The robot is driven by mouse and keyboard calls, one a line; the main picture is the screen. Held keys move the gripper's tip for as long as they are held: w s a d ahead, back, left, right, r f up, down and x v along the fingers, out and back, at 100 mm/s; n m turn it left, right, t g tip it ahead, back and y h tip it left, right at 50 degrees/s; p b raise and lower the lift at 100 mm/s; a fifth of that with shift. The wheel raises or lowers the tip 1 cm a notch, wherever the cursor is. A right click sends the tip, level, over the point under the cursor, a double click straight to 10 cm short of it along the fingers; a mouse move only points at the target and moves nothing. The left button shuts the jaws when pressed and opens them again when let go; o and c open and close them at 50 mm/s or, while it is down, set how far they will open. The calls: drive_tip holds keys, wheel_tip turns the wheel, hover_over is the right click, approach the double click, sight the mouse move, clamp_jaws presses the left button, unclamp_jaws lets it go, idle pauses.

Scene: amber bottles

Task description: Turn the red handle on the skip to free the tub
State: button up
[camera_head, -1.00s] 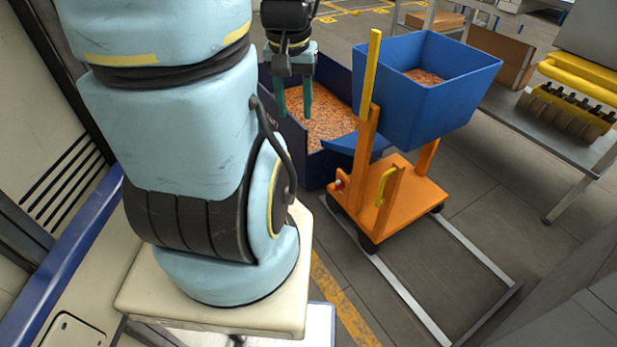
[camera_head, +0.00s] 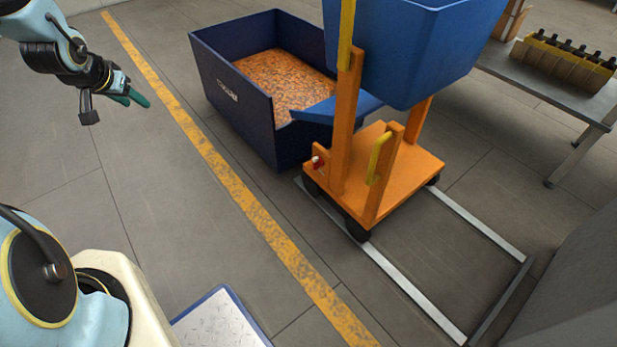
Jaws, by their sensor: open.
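The blue tub (camera_head: 415,45) sits on an orange wheeled skip frame (camera_head: 405,170), its top cut off by the picture edge. A small red handle (camera_head: 319,163) with a pale tip is low on the frame's left side. A yellow upright bar (camera_head: 347,25) rises beside the tub, and a yellow grab bar (camera_head: 379,158) is on a lower post. My gripper (camera_head: 134,98), with teal fingers, is open and empty over the floor at the upper left, well left of the skip and apart from it.
A dark blue bin (camera_head: 235,105) holding orange-brown bits stands behind and left of the skip, under its blue chute. White floor rails (camera_head: 400,285) run at the skip's wheels. A grey table (camera_head: 545,85) stands at right.

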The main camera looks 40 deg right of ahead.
drive_tip(key=d+f+m+h+b, duration=0.3)
drive_tip(key=d+f+b, duration=0.3)
drive_tip(key=d+f, duration=0.4)
drive_tip(key=m+g+h+b, duration=0.65)
drive_tip(key=h+b, duration=0.45)
drive_tip(key=b, duration=0.9)
approach(317, 163)
drive_tip(key=d+r+b, duration=0.2)
drive_tip(key=d+b, duration=0.1)
drive_tip(key=d, duration=0.5)
drive_tip(key=shift+w+b, duration=0.2)
drive_tip(key=shift+b, duration=0.1)
drive_tip(key=shift+r, duration=0.1)
clamp_jaws()
